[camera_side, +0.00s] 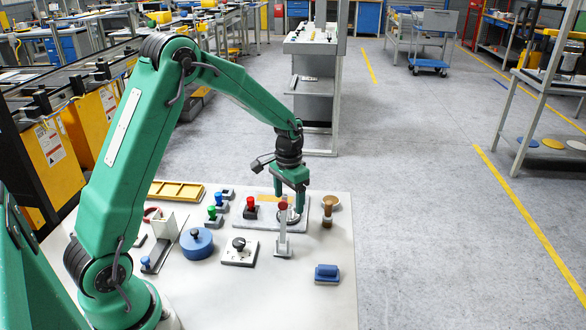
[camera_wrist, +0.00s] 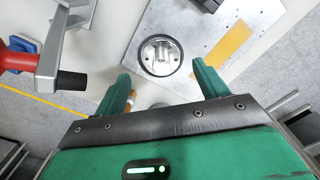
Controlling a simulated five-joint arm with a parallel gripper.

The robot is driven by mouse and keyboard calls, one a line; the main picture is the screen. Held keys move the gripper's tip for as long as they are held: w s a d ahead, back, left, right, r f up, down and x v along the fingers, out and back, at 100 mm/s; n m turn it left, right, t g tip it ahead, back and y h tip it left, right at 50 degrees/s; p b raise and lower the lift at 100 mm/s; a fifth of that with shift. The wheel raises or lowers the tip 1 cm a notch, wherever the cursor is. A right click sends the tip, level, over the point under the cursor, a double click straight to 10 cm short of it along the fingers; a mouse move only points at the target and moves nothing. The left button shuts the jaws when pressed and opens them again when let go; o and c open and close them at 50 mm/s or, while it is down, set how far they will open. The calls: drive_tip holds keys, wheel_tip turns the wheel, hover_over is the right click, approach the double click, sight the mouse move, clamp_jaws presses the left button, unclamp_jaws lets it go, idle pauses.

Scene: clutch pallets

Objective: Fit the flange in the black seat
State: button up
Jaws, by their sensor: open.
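A round silver metal flange (camera_wrist: 160,54) lies inside the black ring of the seat (camera_wrist: 143,68) on a grey plate (camera_wrist: 197,22); I cannot tell how deep it sits. In the side view the flange (camera_side: 292,217) is partly hidden behind a red-topped post. My gripper (camera_side: 290,207) points down over the flange, and its green fingers stand apart with nothing between them. In the wrist view the open fingertips of my gripper (camera_wrist: 161,78) lie to either side of the flange's near edge, apart from it.
The red-topped post (camera_side: 283,232) stands close in front of my gripper. A red-knobbed block (camera_side: 251,207) and a brown-topped stamp (camera_side: 329,208) flank the flange. A blue round box (camera_side: 196,243), a black-knobbed plate (camera_side: 240,252) and a blue block (camera_side: 327,273) stand nearer.

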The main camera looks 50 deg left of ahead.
sight(289, 207)
wheel_tip(289, 207, up, 9)
idle(0.4)
drive_tip(key=shift+r, duration=0.1)
idle(0.4)
drive_tip(key=s+d+r+t, duration=0.2)
drive_tip(key=s+d+r, duration=0.3)
drive_tip(key=s+r, duration=0.4)
drive_tip(key=s+d+r+t, duration=0.1)
drive_tip(key=s+d+t, duration=0.2)
drive_tip(key=s, duration=1.1)
drive_tip(key=shift+s+d+t, duration=0.25)
drive_tip(key=shift+d+t, duration=0.05)
drive_tip(key=shift+d, duration=0.25)
